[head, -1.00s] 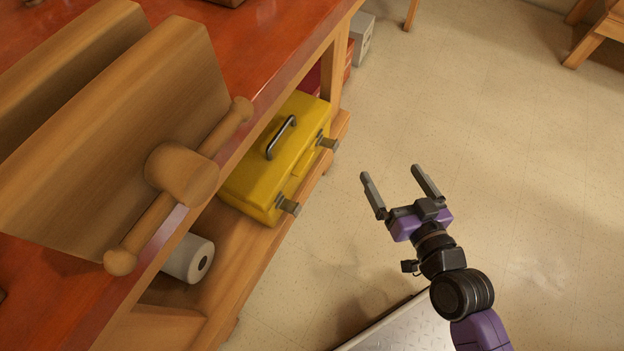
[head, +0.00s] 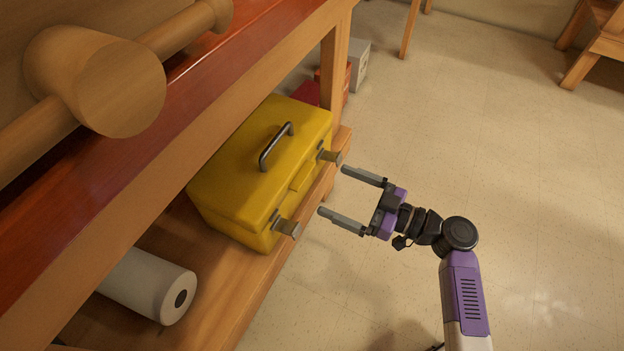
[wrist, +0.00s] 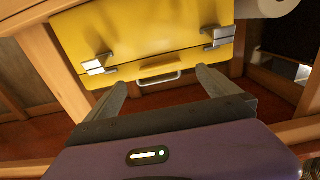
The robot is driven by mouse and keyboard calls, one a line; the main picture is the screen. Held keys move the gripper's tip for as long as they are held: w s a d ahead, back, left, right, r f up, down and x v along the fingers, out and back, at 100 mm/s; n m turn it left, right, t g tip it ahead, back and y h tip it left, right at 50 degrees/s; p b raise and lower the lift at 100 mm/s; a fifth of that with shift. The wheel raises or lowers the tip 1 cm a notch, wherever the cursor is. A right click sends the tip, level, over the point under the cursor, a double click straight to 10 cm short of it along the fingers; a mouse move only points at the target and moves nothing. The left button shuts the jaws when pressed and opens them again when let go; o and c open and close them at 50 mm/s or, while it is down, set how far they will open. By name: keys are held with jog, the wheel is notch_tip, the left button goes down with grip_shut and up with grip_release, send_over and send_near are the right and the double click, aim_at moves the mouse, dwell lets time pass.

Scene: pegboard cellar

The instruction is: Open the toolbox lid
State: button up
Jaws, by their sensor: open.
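The yellow toolbox (head: 240,165) sits on the wooden lower shelf of the workbench, its lid down. A dark metal handle (head: 276,147) stands up on the lid. Two metal latches, one nearer (head: 286,226) and one farther (head: 330,156), stick outward from its front. My gripper (head: 332,190) is open and empty, just in front of the toolbox, its fingers pointing at the front between the latches; it looks apart from it.
The red-brown bench top (head: 120,150) overhangs the shelf (head: 255,285). A wooden vise (head: 105,80) juts from the bench edge. A white roll (head: 150,285) lies left of the toolbox. A bench leg (head: 334,80) and boxes (head: 355,62) stand beyond.

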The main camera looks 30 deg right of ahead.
jog(key=b+x, duration=0.1)
jog(key=x, duration=0.6)
jog(key=shift+w+a, duration=0.2)
jog(key=shift+c, duration=0.2)
